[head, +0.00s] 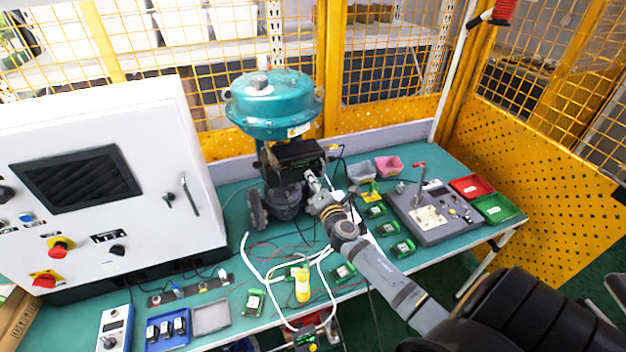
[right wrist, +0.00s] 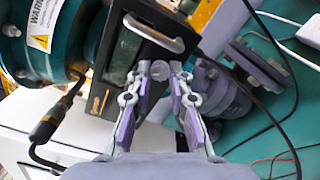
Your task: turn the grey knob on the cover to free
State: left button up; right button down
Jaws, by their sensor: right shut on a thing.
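The positioner is a black box (head: 297,153) on the valve body, below the teal actuator (head: 270,105). In the right wrist view its dark cover (right wrist: 125,50) has a window and a pale bar handle (right wrist: 152,35). My right gripper (head: 312,180) is at the front of the box. In the right wrist view my right gripper (right wrist: 160,72) has its fingers closed around the small grey knob (right wrist: 156,76), mostly hidden between the fingertips. The knob's marking and exact angle cannot be read. My left gripper is not in view.
A white control cabinet (head: 105,185) stands at the left. The teal bench (head: 225,290) carries green circuit boards, white cables and a yellow device (head: 302,284). A grey fixture (head: 432,215) and red and green trays lie at the right. Yellow mesh fencing stands behind.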

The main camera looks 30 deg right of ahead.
jog(key=shift+f+n, duration=0.1)
jog(key=shift+n, duration=0.8)
jog(key=c, duration=1.5)
grip_release()
jog(key=shift+s, duration=0.1)
jog(key=v, duration=1.2)
